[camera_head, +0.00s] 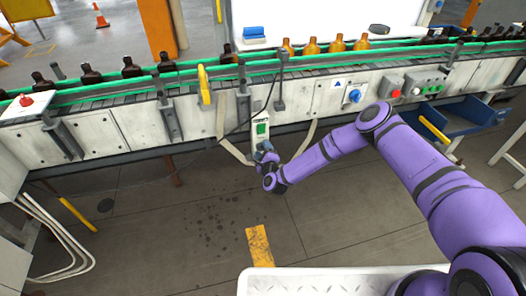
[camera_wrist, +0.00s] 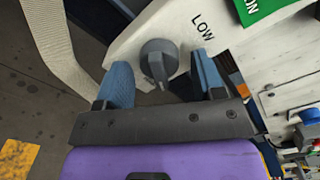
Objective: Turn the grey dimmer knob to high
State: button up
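The grey dimmer knob (camera_wrist: 158,62) sits on a pale control panel (camera_wrist: 120,45) in the wrist view, with the word LOW printed to its right and a green label above that. My gripper (camera_wrist: 162,85) is open, with one blue finger on each side of the knob and gaps visible between fingers and knob. In the head view my gripper (camera_head: 266,155) is at the lower end of the pale panel (camera_head: 260,118) hanging from the conveyor front. The knob is hidden behind my gripper there. No HIGH mark is visible.
The conveyor with green rails (camera_head: 130,82) carries several amber bottles (camera_head: 312,46). A blue rotary switch (camera_head: 354,96) and red button (camera_head: 395,93) are to the right. A yellow handle (camera_head: 204,85) stands left. Straps hang beside the panel. The floor below is mostly clear.

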jog(key=v, duration=1)
jog(key=shift+s, duration=0.4)
jog(key=shift+d+r, duration=0.1)
